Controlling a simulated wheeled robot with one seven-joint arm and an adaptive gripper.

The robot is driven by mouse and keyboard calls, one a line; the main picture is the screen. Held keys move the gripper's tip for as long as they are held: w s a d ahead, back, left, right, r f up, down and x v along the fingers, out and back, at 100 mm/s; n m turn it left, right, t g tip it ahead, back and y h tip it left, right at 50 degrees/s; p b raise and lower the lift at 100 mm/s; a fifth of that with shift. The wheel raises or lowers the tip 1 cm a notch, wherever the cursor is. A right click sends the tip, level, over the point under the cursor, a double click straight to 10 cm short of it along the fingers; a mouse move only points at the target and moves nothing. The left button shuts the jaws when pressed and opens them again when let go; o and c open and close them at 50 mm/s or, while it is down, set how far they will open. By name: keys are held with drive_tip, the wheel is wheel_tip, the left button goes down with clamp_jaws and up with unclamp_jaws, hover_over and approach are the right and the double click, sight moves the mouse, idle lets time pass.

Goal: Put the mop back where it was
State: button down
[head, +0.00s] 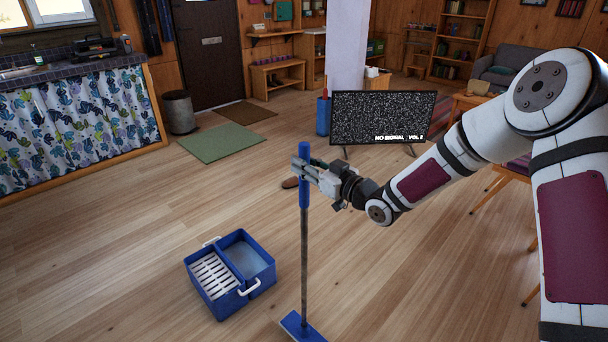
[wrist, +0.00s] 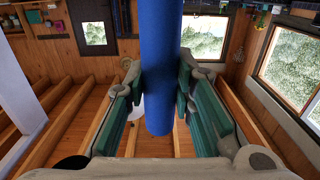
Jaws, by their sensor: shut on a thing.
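The mop has a blue handle grip (head: 304,186), a dark pole and a flat blue head (head: 302,326) low at the bottom edge of the head view. It stands nearly upright. My gripper (head: 303,170) is shut around the blue grip near its top. In the wrist view the blue grip (wrist: 158,80) runs between the green pads of my gripper (wrist: 158,95). The head view cuts off the lowest part of the mop head, so I cannot tell whether it touches the floor. A blue two-part mop bucket (head: 272,274) with a white wringer grid stands on the floor left of the mop.
A TV (head: 382,118) showing static stands behind my gripper. A brown item (head: 290,183) lies on the floor beyond the mop. A green mat (head: 221,142), a bin (head: 179,111) and a curtained counter (head: 75,122) are at the back left. The floor around the bucket is clear.

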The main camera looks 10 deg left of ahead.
drive_tip(key=shift+w+a+f, duration=0.15)
drive_tip(key=shift+w+f, duration=0.05)
drive_tip(key=shift+f, duration=0.65)
drive_tip(key=shift+w+a+f, duration=0.1)
drive_tip(key=shift+w+f, duration=0.1)
drive_tip(key=shift+f, duration=0.65)
drive_tip(key=shift+f+b, duration=0.1)
drive_tip(key=shift+b, duration=0.2)
drive_tip(key=c, duration=1.4)
unclamp_jaws()
drive_tip(key=shift+f, duration=0.1)
drive_tip(key=shift+o, duration=0.2)
drive_tip(key=p+v, duration=0.1)
drive_tip(key=v, duration=1.1)
